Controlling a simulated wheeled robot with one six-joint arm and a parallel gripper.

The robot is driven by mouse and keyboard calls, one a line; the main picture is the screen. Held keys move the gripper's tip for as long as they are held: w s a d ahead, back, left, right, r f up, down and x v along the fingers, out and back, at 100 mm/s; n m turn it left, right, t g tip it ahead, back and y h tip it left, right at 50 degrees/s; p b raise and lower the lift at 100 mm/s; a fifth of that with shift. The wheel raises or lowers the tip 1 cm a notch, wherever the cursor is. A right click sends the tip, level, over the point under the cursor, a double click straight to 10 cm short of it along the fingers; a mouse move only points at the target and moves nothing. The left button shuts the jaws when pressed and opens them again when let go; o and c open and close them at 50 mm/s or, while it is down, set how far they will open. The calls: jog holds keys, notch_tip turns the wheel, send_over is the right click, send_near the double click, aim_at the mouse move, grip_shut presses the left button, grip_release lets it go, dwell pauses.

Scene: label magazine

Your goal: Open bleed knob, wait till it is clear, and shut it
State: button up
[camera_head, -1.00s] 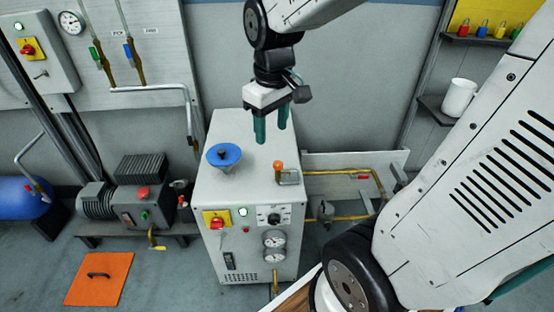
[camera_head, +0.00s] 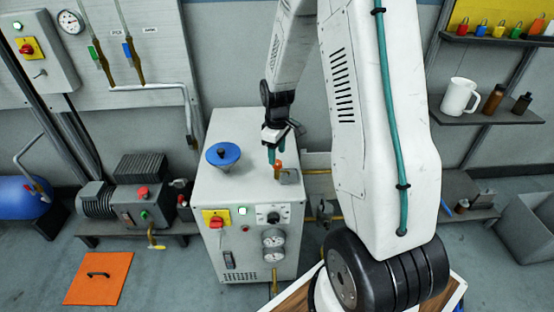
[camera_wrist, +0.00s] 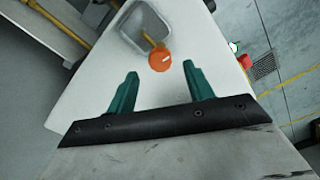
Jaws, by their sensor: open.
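The bleed knob (camera_head: 278,166) is a small orange knob on the top of the white cabinet (camera_head: 215,188). It also shows in the wrist view as an orange disc (camera_wrist: 160,60) with a light mark on its rim. My gripper (camera_head: 275,157) is at the knob, fingers pointing down. In the wrist view my gripper (camera_wrist: 162,78) is open and empty, with the knob just beyond the gap between the teal fingertips. A small grey cup or tray (camera_wrist: 136,40) sits beside the knob, with a brass pipe in it. I cannot tell whether its contents are clear.
A blue funnel-like cap (camera_head: 223,155) stands on the cabinet top, left of my gripper. A shelf at right holds a white mug (camera_head: 459,97) and bottles.

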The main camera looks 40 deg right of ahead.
aim_at(277, 162)
jog(key=shift+f, duration=1.75)
jog(key=shift+c, duration=0.3)
jog(key=c, duration=0.9)
jog(key=m, duration=0.5)
jog(key=o, duration=1)
jog(key=shift+c, duration=0.2)
